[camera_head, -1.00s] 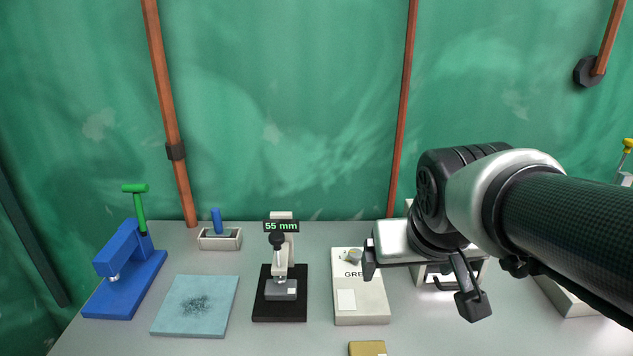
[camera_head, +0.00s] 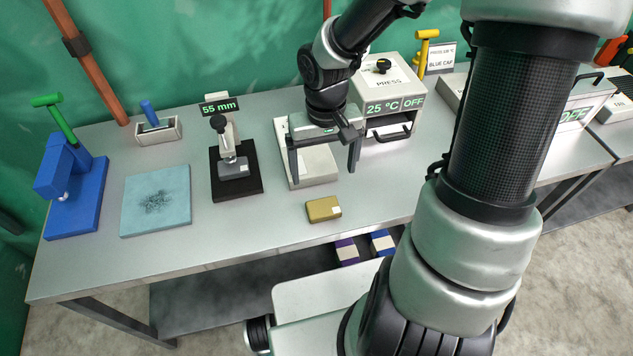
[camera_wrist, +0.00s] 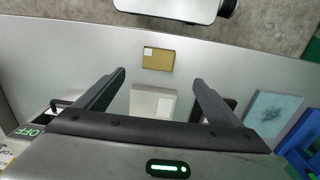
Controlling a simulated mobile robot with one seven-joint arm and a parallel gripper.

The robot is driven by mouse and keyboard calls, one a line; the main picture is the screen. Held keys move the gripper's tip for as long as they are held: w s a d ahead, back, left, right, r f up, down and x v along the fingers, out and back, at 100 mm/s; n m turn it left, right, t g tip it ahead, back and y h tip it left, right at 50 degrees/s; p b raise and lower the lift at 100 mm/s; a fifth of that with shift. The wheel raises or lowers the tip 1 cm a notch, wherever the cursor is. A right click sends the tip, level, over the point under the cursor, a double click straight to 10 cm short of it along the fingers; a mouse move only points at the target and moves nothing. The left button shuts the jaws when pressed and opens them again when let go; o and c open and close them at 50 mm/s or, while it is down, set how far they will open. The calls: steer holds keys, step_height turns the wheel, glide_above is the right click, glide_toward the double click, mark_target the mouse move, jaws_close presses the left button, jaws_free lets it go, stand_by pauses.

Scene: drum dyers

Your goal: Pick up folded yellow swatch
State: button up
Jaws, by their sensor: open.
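The folded yellow swatch (camera_head: 323,209) is a small mustard-yellow block with a pale label at one corner. It lies flat on the grey bench near its front edge. In the wrist view the swatch (camera_wrist: 158,59) lies beyond the fingertips, roughly centred between them. My gripper (camera_head: 323,175) is open and empty. It points down over the white-grey scale-like box behind the swatch, apart from the swatch. In the wrist view its two fingers (camera_wrist: 158,78) are spread wide, with the pale box (camera_wrist: 152,103) showing between them.
Left of the box stand a black-based gauge (camera_head: 236,170) reading 55 mm, a teal pad (camera_head: 156,201) and a blue punch (camera_head: 72,190). A press (camera_head: 388,95) showing 25 °C OFF stands behind right. The bench (camera_head: 255,220) is clear left of the swatch.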

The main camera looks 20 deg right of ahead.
steer(key=b, duration=0.2)
glide_above(323, 207)
steer(key=f, duration=1)
steer(key=shift+s+a+f, duration=0.1)
steer(key=shift+s+f, duration=0.15)
steer(key=shift+f, duration=0.1)
steer(key=shift+w+f+b, duration=0.15)
steer(key=shift+f+b, duration=0.1)
steer(key=shift+f, duration=1.1)
steer(key=shift+w+f+b, duration=0.15)
steer(key=shift+f+b, duration=0.05)
steer(key=shift+f, duration=1.1)
steer(key=shift+c, duration=0.4)
steer(key=c, duration=1.1)
